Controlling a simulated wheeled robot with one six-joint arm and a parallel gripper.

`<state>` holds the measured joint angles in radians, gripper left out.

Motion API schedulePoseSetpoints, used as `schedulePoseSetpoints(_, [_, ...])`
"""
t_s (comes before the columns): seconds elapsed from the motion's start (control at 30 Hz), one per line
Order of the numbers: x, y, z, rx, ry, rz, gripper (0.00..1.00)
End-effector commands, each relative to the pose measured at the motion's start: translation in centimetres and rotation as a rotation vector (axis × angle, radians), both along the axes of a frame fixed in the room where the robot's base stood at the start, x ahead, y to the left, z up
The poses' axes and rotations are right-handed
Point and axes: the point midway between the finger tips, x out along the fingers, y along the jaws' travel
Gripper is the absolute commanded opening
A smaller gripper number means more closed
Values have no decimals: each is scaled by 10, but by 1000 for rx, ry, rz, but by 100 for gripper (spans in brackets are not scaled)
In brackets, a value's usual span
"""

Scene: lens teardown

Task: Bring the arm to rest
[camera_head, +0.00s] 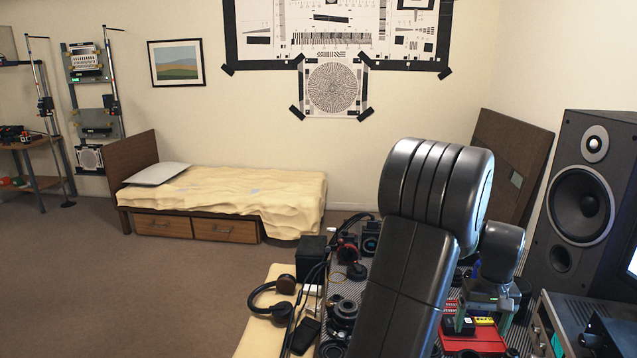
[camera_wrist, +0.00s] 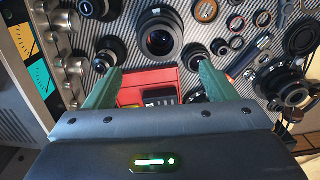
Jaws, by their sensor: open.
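My arm (camera_head: 412,270) rises large and dark in the head view and bends over the work table. My gripper (camera_wrist: 155,75) is open in the wrist view, its two green fingers wide apart with nothing held between them. In the head view my gripper (camera_head: 484,316) hangs low at the right, above a red case. The red case (camera_wrist: 130,94) lies below and between the fingers in the wrist view. I cannot tell the exact height of the fingertips over it.
A patterned mat (camera_wrist: 215,10) carries several lenses, among them a large black lens (camera_wrist: 160,38). An amplifier (camera_head: 562,325) and a speaker (camera_head: 582,200) stand at the right. Headphones (camera_head: 272,298) lie at the table's left. Open floor (camera_head: 130,300) extends toward the bed (camera_head: 230,195).

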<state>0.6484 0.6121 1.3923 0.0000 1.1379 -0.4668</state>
Motion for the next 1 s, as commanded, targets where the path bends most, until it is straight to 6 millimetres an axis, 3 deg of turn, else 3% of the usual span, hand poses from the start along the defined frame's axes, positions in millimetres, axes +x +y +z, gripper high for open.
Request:
schedulePoseSetpoints(0.47, [-1,1,-98,3,4,2,78])
schedulePoseSetpoints(1.0, [0,0,-94,0,-1,446,78])
